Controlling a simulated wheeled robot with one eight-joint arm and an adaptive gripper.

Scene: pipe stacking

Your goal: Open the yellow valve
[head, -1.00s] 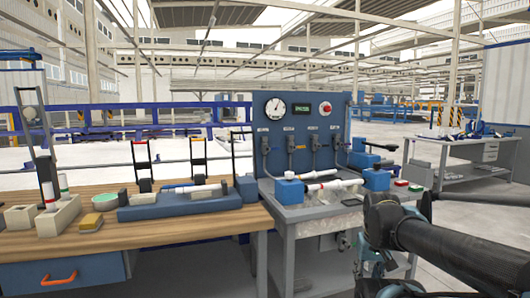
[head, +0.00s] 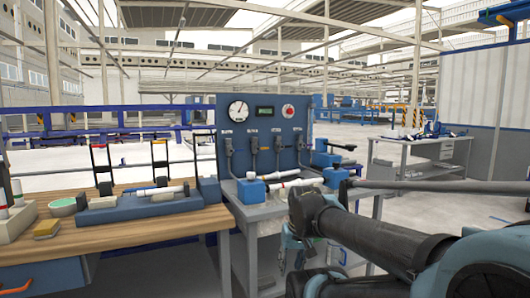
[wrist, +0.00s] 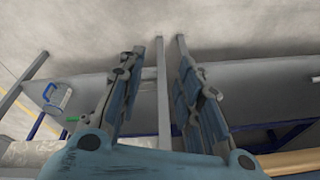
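I cannot make out a yellow valve in either view. A blue test panel (head: 266,146) stands upright on a metal bench, with several small dark valve-like fittings (head: 252,142) in a row. Their colours are too small to tell as yellow. My gripper shows in the wrist view (wrist: 158,62) with its two fingers apart and nothing between them. The fingers point towards grey bench legs and bare floor, clear of the panel. In the head view my dark arm crosses the lower right, and my fingertips cannot be made out.
The metal bench (head: 250,213) holds blue clamp blocks and a white pipe (head: 290,185). Another workbench (head: 414,155) stands at the back right. Floor at the right is open.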

